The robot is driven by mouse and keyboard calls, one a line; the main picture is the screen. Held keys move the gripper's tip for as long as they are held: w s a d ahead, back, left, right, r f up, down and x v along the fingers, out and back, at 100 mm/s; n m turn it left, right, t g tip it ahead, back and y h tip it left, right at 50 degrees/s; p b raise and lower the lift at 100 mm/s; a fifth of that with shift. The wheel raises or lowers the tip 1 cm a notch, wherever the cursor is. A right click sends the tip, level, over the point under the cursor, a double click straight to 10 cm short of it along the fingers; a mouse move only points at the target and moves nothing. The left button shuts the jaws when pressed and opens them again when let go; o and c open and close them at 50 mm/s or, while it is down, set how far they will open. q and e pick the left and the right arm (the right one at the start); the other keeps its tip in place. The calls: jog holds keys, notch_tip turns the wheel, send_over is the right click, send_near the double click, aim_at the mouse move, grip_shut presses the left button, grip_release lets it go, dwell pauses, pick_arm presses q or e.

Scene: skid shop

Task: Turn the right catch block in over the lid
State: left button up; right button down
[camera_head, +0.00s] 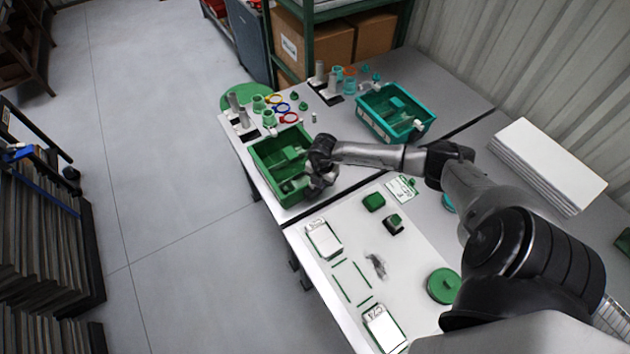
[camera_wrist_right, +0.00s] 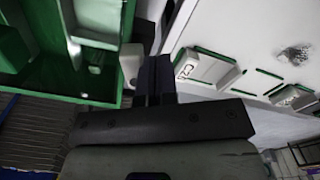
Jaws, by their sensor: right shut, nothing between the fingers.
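My right gripper (camera_head: 316,181) is at the right front corner of the green crate (camera_head: 265,152). In the right wrist view its two dark fingers (camera_wrist_right: 154,70) are together, with nothing seen between them. A pale grey block (camera_wrist_right: 131,64), which looks like the right catch block, stands just left of the fingers at the crate's edge; I cannot tell whether they touch. The crate's green inside (camera_wrist_right: 62,75) shows left of it. I cannot make out a separate lid. In the head view my gripper hides that corner. My left gripper is not in view.
A teal crate (camera_head: 372,122) with pale blocks stands further back right. A white board (camera_head: 335,262) with green parts and white packs lies in front. Small rings and cups (camera_head: 284,107) stand behind the green crate. Open floor lies left of the table.

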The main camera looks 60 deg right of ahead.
jog(key=shift+w+d, duration=0.3)
jog(key=shift+w, duration=0.1)
dwell(0.6)
jog(key=shift+w+d+b, duration=0.2)
jog(key=shift+b, duration=0.1)
jog(key=shift+w, duration=0.2)
dwell(0.4)
jog(key=shift+w+a, duration=0.1)
jog(key=shift+w, duration=0.1)
notch_tip(320, 180, up, 3)
jog(key=p, duration=0.2)
jog(key=shift+a+r+p, duration=0.1)
jog(key=shift+p, duration=0.3)
jog(key=shift+r+p, duration=0.9)
jog(key=shift+r, duration=0.05)
jog(key=shift+r+p, duration=0.95)
jog(key=shift+r, duration=0.05)
